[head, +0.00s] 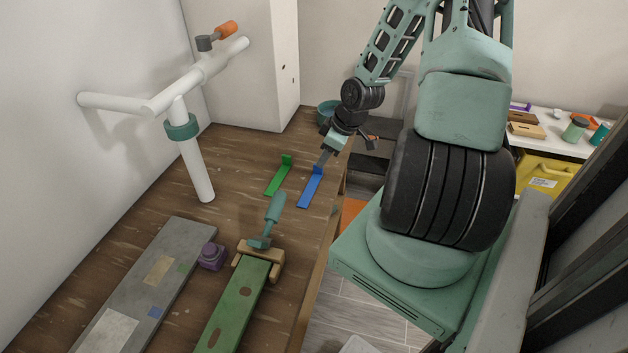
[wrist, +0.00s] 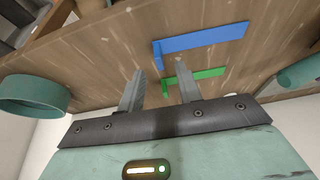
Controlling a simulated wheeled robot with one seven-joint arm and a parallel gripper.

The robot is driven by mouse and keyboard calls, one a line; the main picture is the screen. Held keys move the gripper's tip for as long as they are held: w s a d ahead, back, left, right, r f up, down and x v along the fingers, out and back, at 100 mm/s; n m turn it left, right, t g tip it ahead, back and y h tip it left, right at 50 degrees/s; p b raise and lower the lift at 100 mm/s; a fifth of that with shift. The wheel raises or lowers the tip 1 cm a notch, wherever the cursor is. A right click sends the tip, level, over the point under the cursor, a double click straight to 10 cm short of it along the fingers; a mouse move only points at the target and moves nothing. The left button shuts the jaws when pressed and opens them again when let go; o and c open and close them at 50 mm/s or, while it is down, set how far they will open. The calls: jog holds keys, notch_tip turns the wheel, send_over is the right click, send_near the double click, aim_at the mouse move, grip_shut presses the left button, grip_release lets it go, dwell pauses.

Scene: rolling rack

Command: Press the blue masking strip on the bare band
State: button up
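The blue masking strip (head: 310,188) lies flat on the wooden bench, with a small upright tab at its far end. In the wrist view the blue strip (wrist: 205,40) lies beyond my fingertips. My gripper (head: 323,159) is just above and behind the tab; I cannot tell whether it touches. A similar green strip (head: 278,178) lies left of the blue one, and shows close to the fingertips in the wrist view (wrist: 197,76). I cannot pick out the bare band for certain.
A white tube frame (head: 196,150) with a teal collar (head: 182,127) stands at the left. A green board (head: 237,305) with brown spots, a wooden clamp (head: 276,264), a purple block (head: 211,256) and a grey panel (head: 140,285) lie nearer. A teal bowl (wrist: 33,95) is beside my gripper.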

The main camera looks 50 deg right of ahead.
aim_at(311, 185)
jog(key=shift+x, duration=1.95)
grip_shut()
jog(key=shift+r, duration=0.1)
